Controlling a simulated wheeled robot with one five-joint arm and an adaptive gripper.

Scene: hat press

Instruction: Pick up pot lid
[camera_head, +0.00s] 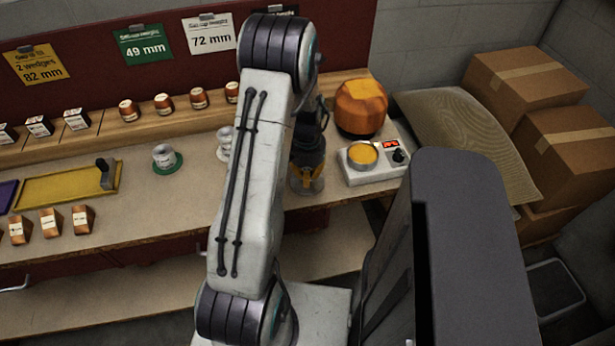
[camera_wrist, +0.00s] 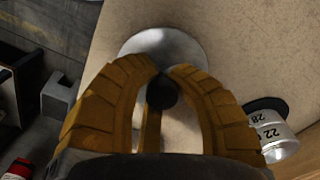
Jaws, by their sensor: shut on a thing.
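The pot lid (camera_wrist: 158,42) is a round pale grey disc with a dark knob (camera_wrist: 161,94) in the wrist view. My gripper (camera_wrist: 160,78) has orange-yellow fingers closed around the knob, with the lid beyond the fingertips. The fingers hide part of the lid. I cannot tell whether the lid touches the counter. In the head view my gripper (camera_head: 308,175) is low over the front of the counter, partly hidden behind my arm, and the lid is hard to make out there.
A scale (camera_head: 375,167) with an orange-filled pan and an orange faceted object (camera_head: 360,107) stand right of my gripper. A can (camera_head: 164,155) sits on a green mat at left.

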